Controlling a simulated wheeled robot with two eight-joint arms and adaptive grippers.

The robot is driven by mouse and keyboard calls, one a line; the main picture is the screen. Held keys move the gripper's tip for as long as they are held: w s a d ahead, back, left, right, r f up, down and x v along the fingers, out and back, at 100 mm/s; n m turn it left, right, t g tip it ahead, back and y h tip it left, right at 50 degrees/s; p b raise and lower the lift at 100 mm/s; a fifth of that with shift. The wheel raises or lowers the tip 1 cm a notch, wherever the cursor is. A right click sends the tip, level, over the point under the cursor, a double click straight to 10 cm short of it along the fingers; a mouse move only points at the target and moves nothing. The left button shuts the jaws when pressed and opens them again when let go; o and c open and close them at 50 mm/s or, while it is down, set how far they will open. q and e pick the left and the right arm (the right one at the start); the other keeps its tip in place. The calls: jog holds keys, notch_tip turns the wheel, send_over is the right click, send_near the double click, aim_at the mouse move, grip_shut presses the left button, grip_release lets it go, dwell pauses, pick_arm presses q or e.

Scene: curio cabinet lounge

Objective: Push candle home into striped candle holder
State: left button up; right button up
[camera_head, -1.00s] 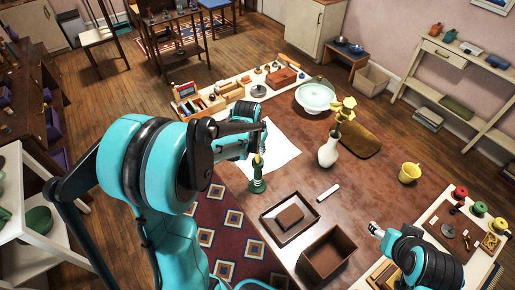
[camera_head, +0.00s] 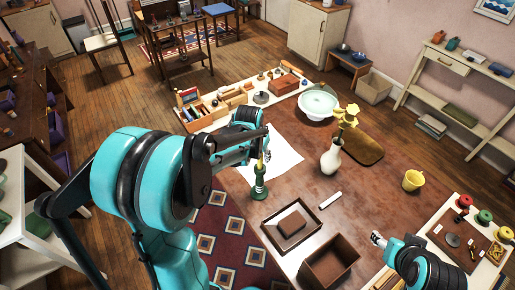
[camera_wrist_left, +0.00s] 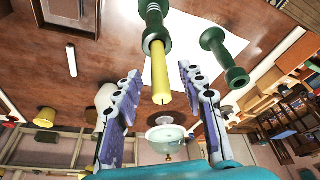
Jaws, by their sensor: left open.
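The striped candle holder (camera_head: 259,186), green with pale bands, stands upright on the brown table. It also shows at the top of the left wrist view (camera_wrist_left: 154,22). The yellow candle (camera_wrist_left: 160,75) stands in its top, with its tip toward my gripper. In the head view the candle (camera_head: 260,167) is partly covered by my gripper. My left gripper (camera_wrist_left: 158,105) is open, its fingers on either side of the candle's tip and apart from it. My right gripper (camera_head: 377,239) hovers near the right end of the table; its finger gap is unclear.
A plain green holder (camera_wrist_left: 226,58) stands close beside the striped one. A white paper (camera_head: 283,158), white stick (camera_head: 331,199), white vase (camera_head: 331,159), brown tray (camera_head: 270,230), open brown box (camera_head: 328,264) and yellow cup (camera_head: 412,180) surround it.

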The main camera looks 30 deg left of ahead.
pick_arm(q)
jog(key=v, duration=1)
jog(key=shift+s+r, duration=0.2)
jog(key=shift+r, duration=0.1)
jog(key=s+d+f+t+b, duration=0.2)
jog(key=s+d+f+b, duration=0.2)
jog(key=s, duration=0.3)
jog(key=s+d+f+t+b, duration=0.1)
jog(key=s+d+f+b, duration=0.2)
jog(key=s, duration=0.4)
jog(key=shift+s+d+f+t+b, duration=0.35)
jog(key=shift+d+f, duration=0.2)
jog(key=shift+f, duration=0.35)
